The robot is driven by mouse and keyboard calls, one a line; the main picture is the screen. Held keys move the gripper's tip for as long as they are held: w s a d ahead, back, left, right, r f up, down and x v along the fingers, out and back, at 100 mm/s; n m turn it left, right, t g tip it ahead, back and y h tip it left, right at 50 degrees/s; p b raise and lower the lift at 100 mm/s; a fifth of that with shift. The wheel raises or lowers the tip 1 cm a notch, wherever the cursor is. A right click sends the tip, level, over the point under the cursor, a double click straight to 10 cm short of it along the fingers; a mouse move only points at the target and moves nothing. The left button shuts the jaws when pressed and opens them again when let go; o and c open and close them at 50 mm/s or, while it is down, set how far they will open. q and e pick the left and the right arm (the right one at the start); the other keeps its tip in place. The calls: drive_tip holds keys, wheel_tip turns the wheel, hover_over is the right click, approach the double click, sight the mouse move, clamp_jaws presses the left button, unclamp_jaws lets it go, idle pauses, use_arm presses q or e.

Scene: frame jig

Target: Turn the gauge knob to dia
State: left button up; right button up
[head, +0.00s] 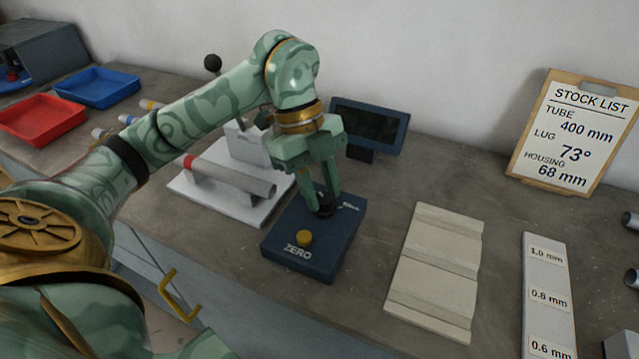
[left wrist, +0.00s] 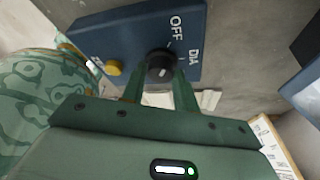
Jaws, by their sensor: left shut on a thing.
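The gauge box (head: 340,252) is a dark blue block on the bench, with a yellow button (head: 304,237) beside the word ZERO. Its black round knob (left wrist: 161,66) shows in the left wrist view, near the white words OFF and DIA. A small pale mark shows on the knob, but I cannot tell which word it points to. My left gripper (head: 324,208) reaches down over the box and is shut on the knob, with a finger on either side. In the head view the fingers mostly hide the knob. My right gripper is not in view.
A dark display (head: 370,125) stands behind the box. A white stand (head: 222,205) with a red-ended tube lies to the left. A cream stepped plate (head: 436,270) and a labelled strip (head: 549,275) lie to the right. A stock list clipboard (head: 572,135) leans on the wall.

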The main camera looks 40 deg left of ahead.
use_arm(q)
drive_tip(key=shift+r+m+p, duration=0.25)
drive_tip(key=shift+m+p, duration=0.35)
drive_tip(key=shift+p, duration=0.1)
drive_tip(key=m+p, duration=0.2)
drive_tip(key=m+g+y+p, duration=0.1)
drive_tip(key=m+p, duration=0.1)
drive_tip(key=m+g+p, duration=0.1)
drive_tip(key=m+p, duration=0.1)
drive_tip(key=shift+w+d+y+p, duration=0.1)
drive_tip(key=shift+w+y+p, duration=0.2)
drive_tip(key=shift+p, duration=0.05)
drive_tip(key=m+g+y+p, duration=0.1)
drive_tip(key=m+p, duration=0.2)
drive_tip(key=shift+d+f, duration=0.1)
drive_tip(key=shift+f+m, duration=0.1)
drive_tip(key=shift+m, duration=0.5)
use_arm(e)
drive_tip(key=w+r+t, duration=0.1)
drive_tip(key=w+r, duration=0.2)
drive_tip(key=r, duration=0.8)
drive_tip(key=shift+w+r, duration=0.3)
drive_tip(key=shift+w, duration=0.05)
use_arm(q)
drive_tip(key=shift+p, duration=0.3)
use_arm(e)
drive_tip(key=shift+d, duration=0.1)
use_arm(q)
drive_tip(key=shift+f, duration=0.1)
